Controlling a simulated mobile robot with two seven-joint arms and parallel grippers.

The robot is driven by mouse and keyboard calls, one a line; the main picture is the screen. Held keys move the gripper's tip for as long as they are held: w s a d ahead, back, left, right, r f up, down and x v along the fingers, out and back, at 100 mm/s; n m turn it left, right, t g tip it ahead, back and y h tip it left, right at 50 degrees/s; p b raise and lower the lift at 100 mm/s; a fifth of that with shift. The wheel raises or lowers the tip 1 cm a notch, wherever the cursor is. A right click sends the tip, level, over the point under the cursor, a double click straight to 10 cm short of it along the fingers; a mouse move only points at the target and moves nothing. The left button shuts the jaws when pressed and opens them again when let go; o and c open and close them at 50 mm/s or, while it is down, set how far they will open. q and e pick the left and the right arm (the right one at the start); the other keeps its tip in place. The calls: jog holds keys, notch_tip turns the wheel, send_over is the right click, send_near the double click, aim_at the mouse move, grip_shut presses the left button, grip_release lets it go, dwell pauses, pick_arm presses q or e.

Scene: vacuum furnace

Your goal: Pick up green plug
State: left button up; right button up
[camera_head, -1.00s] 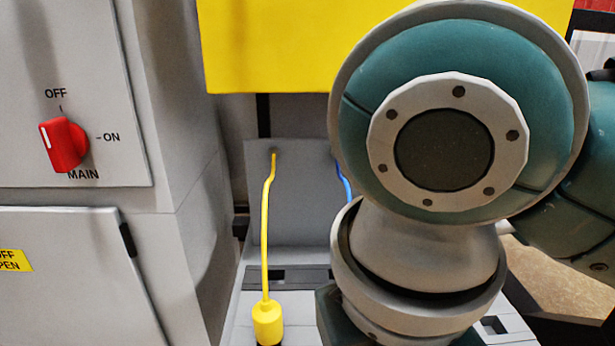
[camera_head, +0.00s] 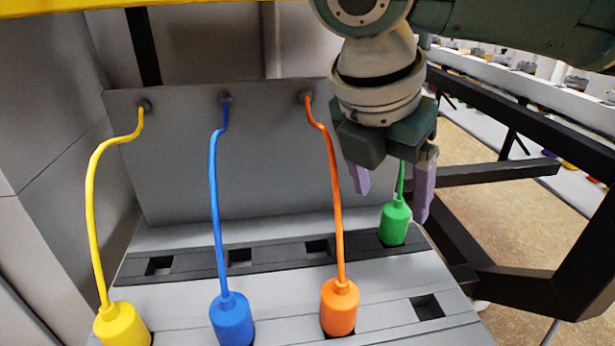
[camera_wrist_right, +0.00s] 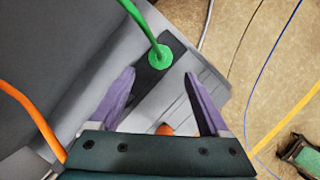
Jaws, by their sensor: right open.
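The green plug (camera_head: 395,222) stands upright in the right end of the dark back socket strip, with its green cable rising behind my right gripper. My right gripper (camera_head: 392,190) is open and empty, pointing down above the plug, its purple fingers to either side of the green cable in this view. In the right wrist view the green plug (camera_wrist_right: 159,57) shows beyond the fingertips of my right gripper (camera_wrist_right: 160,75), roughly centred between them and apart from them. My left gripper is not in view.
Yellow (camera_head: 122,325), blue (camera_head: 232,320) and orange (camera_head: 340,306) plugs stand in the front row, their cables running up to the grey back panel (camera_head: 270,170). Empty sockets (camera_head: 240,256) lie left of the green plug. A black frame (camera_head: 560,240) stands at right.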

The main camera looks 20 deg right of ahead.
aim_at(397, 207)
jog(key=shift+w+d, duration=0.15)
jog(key=shift+d, duration=0.1)
jog(key=x, duration=0.2)
jog(key=b+x, duration=0.1)
jog(key=x, duration=0.2)
jog(key=shift+w+d, duration=0.2)
jog(key=shift+d, duration=0.25)
grip_shut()
